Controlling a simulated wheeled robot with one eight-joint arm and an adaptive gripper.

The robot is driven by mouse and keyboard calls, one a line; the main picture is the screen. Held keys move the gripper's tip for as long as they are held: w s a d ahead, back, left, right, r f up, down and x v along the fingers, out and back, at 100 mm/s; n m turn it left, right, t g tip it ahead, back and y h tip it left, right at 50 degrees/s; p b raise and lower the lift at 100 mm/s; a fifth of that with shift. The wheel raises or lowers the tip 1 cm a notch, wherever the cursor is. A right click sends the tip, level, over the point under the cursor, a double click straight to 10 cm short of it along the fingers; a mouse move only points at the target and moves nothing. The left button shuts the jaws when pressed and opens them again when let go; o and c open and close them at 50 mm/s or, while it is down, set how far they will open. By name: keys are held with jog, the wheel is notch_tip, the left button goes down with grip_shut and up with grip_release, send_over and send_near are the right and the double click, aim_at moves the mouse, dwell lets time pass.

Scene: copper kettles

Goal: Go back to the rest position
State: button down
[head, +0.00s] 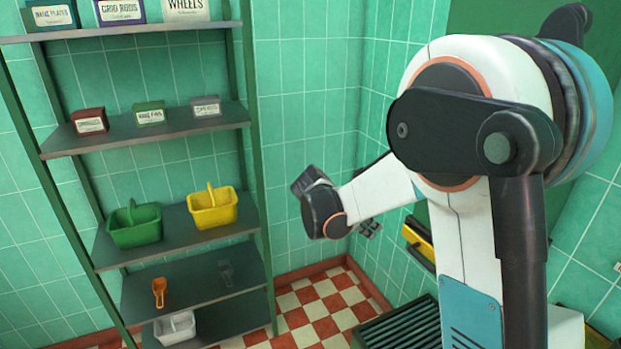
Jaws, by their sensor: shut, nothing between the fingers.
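My white and black arm fills the right side of the head view. Its wrist bends down near the middle of the picture. My gripper (369,228) shows only in part, small and dark, just right of the wrist and partly behind it. It is shut with nothing in it. It hangs in the air, apart from the shelf rack to its left. The tips of its fingers are hard to make out.
A shelf rack (150,137) on the left holds labelled boxes, a green basket (134,226), a yellow basket (212,210), an orange scoop (159,292), a dark scoop (226,273) and a white basket (175,328). A dark slatted surface (400,330) lies below my arm. Checkered floor (318,305) shows between.

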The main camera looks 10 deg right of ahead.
jog(key=s+a+r+m+t+y, duration=0.1)
jog(key=s+a+m+y, duration=0.2)
jog(key=s+m, duration=0.3)
jog(key=s+a+r+m+t+y+b, duration=0.1)
jog(key=s+a+m, duration=0.4)
jog(key=s, duration=0.6)
jog(key=s+a+r+m+t+y+b, duration=0.1)
jog(key=s+a+r+m+t+y, duration=0.2)
jog(key=s+m, duration=0.6)
jog(key=shift+a+r+y, duration=0.15)
jog(key=shift+a+y, duration=0.7)
jog(key=shift+y, duration=0.05)
jog(key=shift+s, duration=0.1)
